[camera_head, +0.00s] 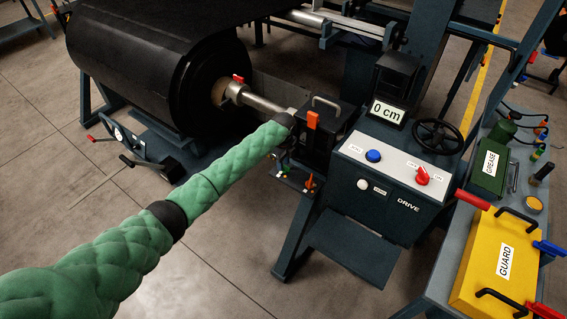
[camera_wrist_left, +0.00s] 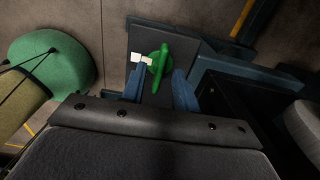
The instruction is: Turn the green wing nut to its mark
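The green wing nut (camera_wrist_left: 160,62) shows in the left wrist view, on a dark plate (camera_wrist_left: 190,48). Its wing stands roughly upright in the picture, leaning slightly. A small white tag (camera_wrist_left: 141,58) lies at its left side. My left gripper (camera_wrist_left: 158,84) is open, with one blue finger on each side of the nut's lower end. A gap shows beside each finger, and I cannot tell whether either touches the nut. My right gripper is not in view.
The drive console (camera_head: 390,180) stands right of my left arm, its display (camera_head: 388,113) reading 0 cm. A black roller (camera_head: 150,80) is at the back left. A yellow guard (camera_head: 490,265) and a green grease box (camera_head: 490,165) sit on the right bench. Floor is open at front left.

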